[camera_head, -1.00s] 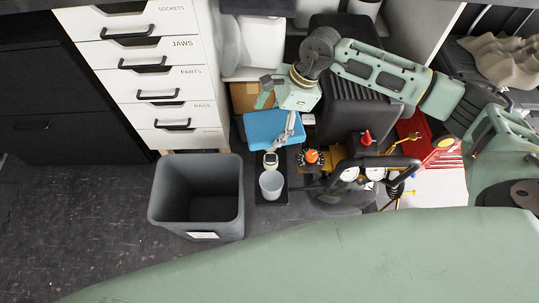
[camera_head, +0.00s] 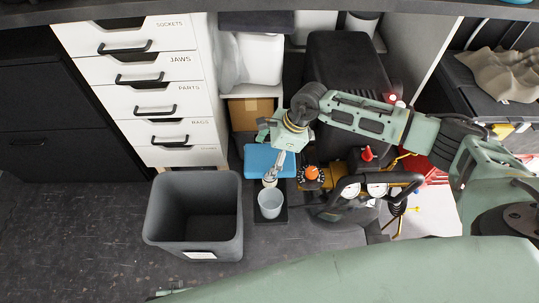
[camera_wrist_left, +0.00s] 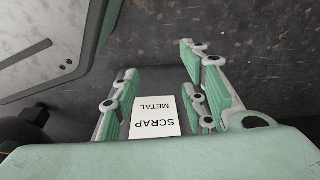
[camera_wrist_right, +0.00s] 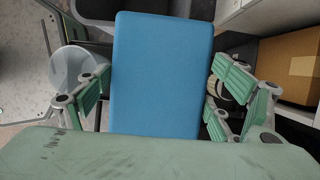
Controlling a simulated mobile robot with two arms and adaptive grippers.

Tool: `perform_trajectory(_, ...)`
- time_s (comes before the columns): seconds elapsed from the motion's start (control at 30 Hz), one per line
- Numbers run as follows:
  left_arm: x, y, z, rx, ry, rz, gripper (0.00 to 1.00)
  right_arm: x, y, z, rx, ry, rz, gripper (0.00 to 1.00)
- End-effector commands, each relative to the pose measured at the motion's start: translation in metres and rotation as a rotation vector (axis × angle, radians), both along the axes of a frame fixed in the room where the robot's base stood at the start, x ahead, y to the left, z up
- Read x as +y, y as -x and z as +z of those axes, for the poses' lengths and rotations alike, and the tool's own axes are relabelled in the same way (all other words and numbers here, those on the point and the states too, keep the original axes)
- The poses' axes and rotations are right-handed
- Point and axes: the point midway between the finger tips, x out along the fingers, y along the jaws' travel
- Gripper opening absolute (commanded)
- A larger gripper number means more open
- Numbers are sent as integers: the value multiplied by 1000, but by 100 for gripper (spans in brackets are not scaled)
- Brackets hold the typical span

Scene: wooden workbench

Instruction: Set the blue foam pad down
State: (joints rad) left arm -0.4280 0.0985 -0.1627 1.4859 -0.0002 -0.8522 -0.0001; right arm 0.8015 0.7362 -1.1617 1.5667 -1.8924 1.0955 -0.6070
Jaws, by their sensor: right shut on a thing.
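The blue foam pad (camera_head: 258,160) is a flat rectangle between the grey bin and the dark boxy machine. In the right wrist view the pad (camera_wrist_right: 163,75) lies lengthwise between the fingers of my right gripper (camera_wrist_right: 160,95). My right gripper (camera_head: 281,166) is shut on the pad in the head view, its fingers partly covering the pad's right side. What lies directly under the pad is hidden, and I cannot tell whether it touches a surface. My left gripper (camera_wrist_left: 160,100) is open and empty, with the scrap metal label seen between its fingers.
A grey bin (camera_head: 153,215) stands left of the pad. A pale cup (camera_head: 270,204) is just in front, beside an orange-topped knob (camera_head: 312,173) and a gauge unit (camera_head: 376,190). A cardboard box (camera_head: 251,113) and white drawers (camera_head: 150,90) are behind. Dark floor is clear at left.

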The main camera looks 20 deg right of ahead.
Motion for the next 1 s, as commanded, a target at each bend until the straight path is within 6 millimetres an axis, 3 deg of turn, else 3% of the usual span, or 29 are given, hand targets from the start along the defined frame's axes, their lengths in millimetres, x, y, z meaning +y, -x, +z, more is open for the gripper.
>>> perform_trajectory(0.33,1,2,-1,9,-3,0,40,0,-1,-1,-2,-1,1,59)
perform_trajectory(0.63,-1,-8,10,-9,1,1,40,0,-1,-4,-1,-1,0,59)
perform_trajectory(1.0,-1,-5,17,0,1,3,40,0,-1,-7,-1,-1,0,59)
